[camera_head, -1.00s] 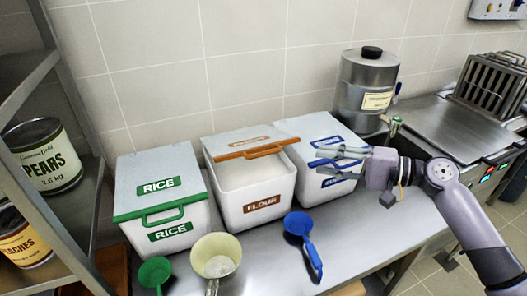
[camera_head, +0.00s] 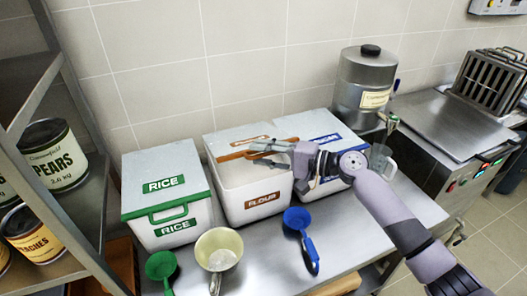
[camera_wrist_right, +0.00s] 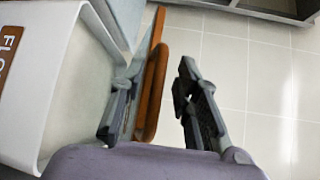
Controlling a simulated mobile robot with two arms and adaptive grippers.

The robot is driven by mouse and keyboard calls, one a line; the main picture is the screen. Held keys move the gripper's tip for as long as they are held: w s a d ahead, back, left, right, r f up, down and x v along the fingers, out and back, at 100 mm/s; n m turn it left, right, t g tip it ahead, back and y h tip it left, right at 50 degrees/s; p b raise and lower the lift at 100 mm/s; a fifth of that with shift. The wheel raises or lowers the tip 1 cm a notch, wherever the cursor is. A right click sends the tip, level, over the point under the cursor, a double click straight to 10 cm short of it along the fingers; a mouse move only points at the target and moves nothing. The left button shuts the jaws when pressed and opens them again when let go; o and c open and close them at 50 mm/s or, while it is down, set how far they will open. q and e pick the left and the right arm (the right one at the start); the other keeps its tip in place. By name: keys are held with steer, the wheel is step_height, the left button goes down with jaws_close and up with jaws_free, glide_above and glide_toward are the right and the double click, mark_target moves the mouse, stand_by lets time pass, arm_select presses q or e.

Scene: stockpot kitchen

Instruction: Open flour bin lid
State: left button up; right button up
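The white flour bin (camera_head: 255,192) stands between the rice bin and the blue-labelled bin. Its grey lid (camera_head: 226,139) has an orange handle (camera_head: 233,155) and is raised at the front, with pale contents showing below. My right gripper (camera_head: 262,153) reaches in from the right at the handle's right part and hides some of it. In the right wrist view the two fingers (camera_wrist_right: 155,85) are apart, with the orange handle (camera_wrist_right: 150,90) between them, nearer the left finger. Contact is not clear. My left gripper is not in view.
The rice bin (camera_head: 165,200) is at left and the blue-labelled bin (camera_head: 318,135) at right, partly behind my arm. A cream scoop (camera_head: 218,246), green scoop (camera_head: 161,266) and blue scoop (camera_head: 298,220) lie in front. A steel canister (camera_head: 364,85) stands behind right.

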steer(key=shift+c, duration=0.5)
jaws_close()
stand_by(0.4)
